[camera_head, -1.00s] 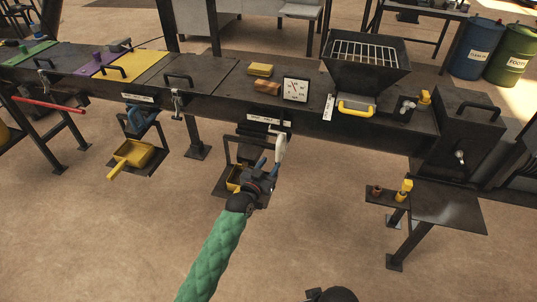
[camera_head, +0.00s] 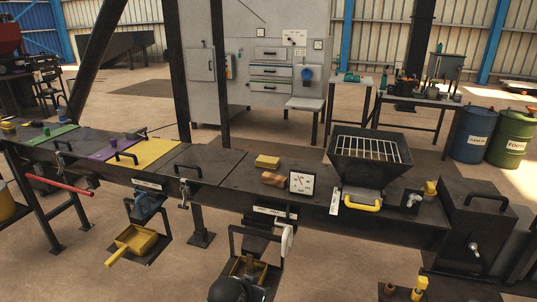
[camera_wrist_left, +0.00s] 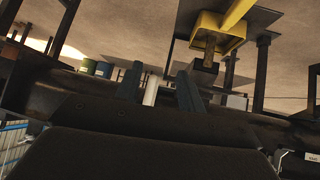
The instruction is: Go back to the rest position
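In the left wrist view my left gripper (camera_wrist_left: 159,88) shows as two dark fingers held apart. A white cylinder (camera_wrist_left: 152,89) shows in the gap, nearer one finger; whether they touch cannot be told. In the head view a white handle (camera_head: 287,241) hangs at the front of the long dark bench (camera_head: 225,190). A dark rounded part of mine sits at the bottom edge below it, partly cut off. No gripper fingers can be made out there. My right gripper is not in view.
A yellow pan (camera_head: 136,241) stands left of the handle. The bench bears a hopper (camera_head: 370,150), a dial (camera_head: 301,183) and yellow and reddish blocks. A dark box (camera_head: 475,215) stands right. Barrels (camera_head: 472,135) stand behind.

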